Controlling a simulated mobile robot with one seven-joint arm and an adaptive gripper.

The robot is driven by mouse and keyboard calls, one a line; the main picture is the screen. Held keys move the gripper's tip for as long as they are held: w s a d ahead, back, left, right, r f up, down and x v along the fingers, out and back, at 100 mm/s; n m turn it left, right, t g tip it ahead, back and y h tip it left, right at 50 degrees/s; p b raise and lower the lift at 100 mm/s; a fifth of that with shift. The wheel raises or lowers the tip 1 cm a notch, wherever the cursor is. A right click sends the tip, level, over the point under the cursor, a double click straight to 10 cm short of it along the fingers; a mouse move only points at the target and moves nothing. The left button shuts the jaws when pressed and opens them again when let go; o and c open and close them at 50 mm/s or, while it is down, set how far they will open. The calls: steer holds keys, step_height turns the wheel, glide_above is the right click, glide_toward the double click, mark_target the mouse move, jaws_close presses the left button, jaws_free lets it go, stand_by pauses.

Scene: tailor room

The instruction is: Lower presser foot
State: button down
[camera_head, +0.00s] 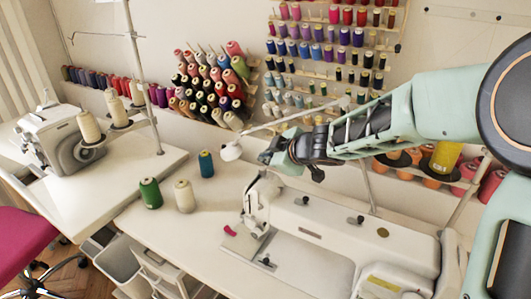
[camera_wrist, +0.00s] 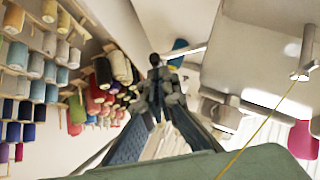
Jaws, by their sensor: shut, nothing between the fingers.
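The white sewing machine (camera_head: 335,232) lies along the right of the white table, its needle end (camera_head: 260,200) towards the picture's middle. The presser foot is too small and too shaded to make out under that end. My gripper (camera_head: 268,153) is above and behind the needle end, pointing left, apart from the machine. In the wrist view my gripper's dark fingers (camera_wrist: 157,75) meet at the tips and hold nothing.
Blue (camera_head: 206,164), green (camera_head: 151,193) and cream (camera_head: 185,196) spools stand left of the machine. A small pink piece (camera_head: 229,230) lies beside the needle end. Another machine (camera_head: 75,140) stands at left.

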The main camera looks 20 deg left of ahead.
steer(key=shift+w+g+p, duration=0.25)
steer(key=shift+g+p, duration=0.15)
steer(key=shift+p, duration=1.7)
steer(key=shift+w+m+p, duration=0.1)
steer(key=shift+m+p, duration=0.2)
steer(key=shift+p, duration=0.3)
steer(key=p, duration=0.2)
steer(key=f+g+p, duration=0.1)
steer(key=p, duration=0.1)
steer(key=shift+w+d+m, duration=0.15)
steer(key=shift+w+m, duration=0.15)
steer(key=shift+w, duration=0.05)
steer(key=f, duration=0.1)
steer(key=w+f+p, duration=0.2)
steer(key=f, duration=0.1)
steer(key=shift+w+d+f, duration=0.1)
steer(key=shift+d, duration=0.1)
steer(key=shift+p, duration=0.4)
steer(key=shift+r+p, duration=0.8)
steer(key=shift+r, duration=0.05)
